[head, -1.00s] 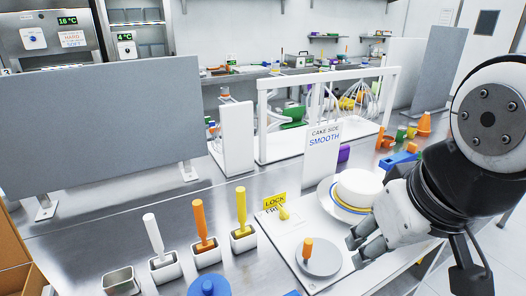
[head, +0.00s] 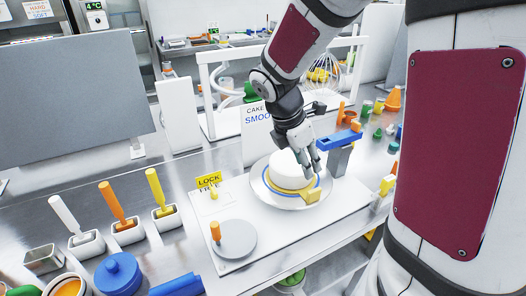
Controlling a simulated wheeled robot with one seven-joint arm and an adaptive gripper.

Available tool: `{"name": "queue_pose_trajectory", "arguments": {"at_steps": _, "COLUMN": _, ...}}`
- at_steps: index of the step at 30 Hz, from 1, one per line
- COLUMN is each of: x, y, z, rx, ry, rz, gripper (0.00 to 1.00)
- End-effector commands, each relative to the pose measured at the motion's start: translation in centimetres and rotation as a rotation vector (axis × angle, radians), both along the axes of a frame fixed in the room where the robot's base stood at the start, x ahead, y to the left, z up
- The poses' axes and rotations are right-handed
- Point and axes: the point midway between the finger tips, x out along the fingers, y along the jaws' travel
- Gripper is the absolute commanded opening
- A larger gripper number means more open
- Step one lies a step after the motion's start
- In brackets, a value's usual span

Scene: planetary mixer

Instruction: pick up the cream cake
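The cream cake (head: 287,170) is a white round block. It sits on a yellow and blue rimmed round base in a white plate or turntable (head: 262,193) on a white board. My gripper (head: 308,165) points down at the cake's upper right side, its fingers overlapping the cake's right edge in the picture. Whether the fingers touch or close on the cake cannot be told. The cake's right side is partly hidden by the fingers.
A grey disc with an orange handle (head: 234,238) lies on the white board's front left. A yellow "LOCK" sign (head: 209,180) stands left of the plate. A "CAKE SIDE SMOOTH" sign (head: 257,130) stands behind. A blue and grey block stand (head: 339,150) is close on the right.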

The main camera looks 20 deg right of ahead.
Motion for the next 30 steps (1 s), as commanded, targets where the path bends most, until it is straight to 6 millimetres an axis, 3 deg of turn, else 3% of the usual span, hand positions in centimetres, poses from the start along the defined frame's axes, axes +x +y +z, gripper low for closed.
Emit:
{"name": "queue_pose_trajectory", "arguments": {"at_steps": 10, "x": 0.0, "y": -2.3, "z": -5.9, "rx": 0.001, "ry": 0.004, "rz": -0.001, "gripper": 0.34}}
{"name": "queue_pose_trajectory", "arguments": {"at_steps": 20, "x": 0.0, "y": -3.3, "z": -8.3, "rx": 0.001, "ry": 0.004, "rz": -0.001, "gripper": 0.34}}
{"name": "queue_pose_trajectory", "arguments": {"at_steps": 30, "x": 0.1, "y": -4.7, "z": -12.2, "rx": 0.002, "ry": 0.002, "rz": -0.001, "gripper": 0.34}}
